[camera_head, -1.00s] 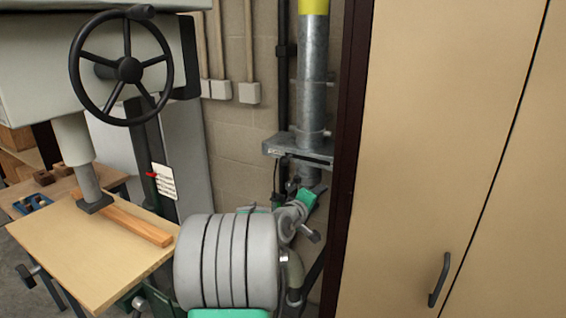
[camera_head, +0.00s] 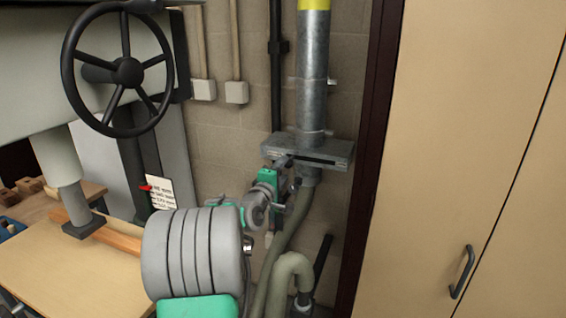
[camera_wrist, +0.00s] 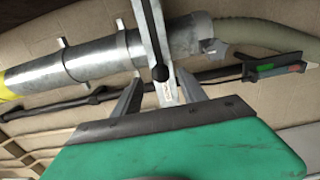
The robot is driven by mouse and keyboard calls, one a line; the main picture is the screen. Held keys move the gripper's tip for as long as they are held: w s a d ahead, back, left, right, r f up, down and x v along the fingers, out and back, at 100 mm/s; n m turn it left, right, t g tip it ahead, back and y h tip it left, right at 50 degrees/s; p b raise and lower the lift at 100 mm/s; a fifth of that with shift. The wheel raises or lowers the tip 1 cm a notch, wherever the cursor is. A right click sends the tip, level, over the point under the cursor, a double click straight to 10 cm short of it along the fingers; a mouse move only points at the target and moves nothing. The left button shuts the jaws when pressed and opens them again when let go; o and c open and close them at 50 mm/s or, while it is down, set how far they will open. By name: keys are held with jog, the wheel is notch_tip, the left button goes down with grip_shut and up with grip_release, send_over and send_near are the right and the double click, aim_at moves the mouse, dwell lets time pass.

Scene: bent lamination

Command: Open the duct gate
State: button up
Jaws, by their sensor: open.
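The duct gate (camera_head: 325,150) is a flat grey metal housing across the vertical metal duct (camera_head: 314,85), below its yellow band. My gripper (camera_wrist: 158,92) is open, with one finger to each side of the knob and the gate's edge. I cannot tell whether either finger touches. In the head view my gripper (camera_head: 281,162) is small, at the gate's left front corner, partly hidden by my wrist.
A flexible hose (camera_head: 294,215) hangs below the gate. A black pipe (camera_head: 276,85) runs behind, left of the duct. A tall cabinet (camera_head: 450,130) stands close on the right. A machine with a black handwheel (camera_head: 127,72) and wooden table (camera_head: 45,265) fills the left.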

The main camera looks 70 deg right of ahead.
aim_at(286, 166)
jog(key=d+p, duration=0.1)
jog(key=d, duration=0.4)
jog(key=shift+s+d, duration=0.1)
jog(key=shift+d, duration=0.3)
jog(key=shift+f, duration=0.1)
grip_shut()
dwell(0.9)
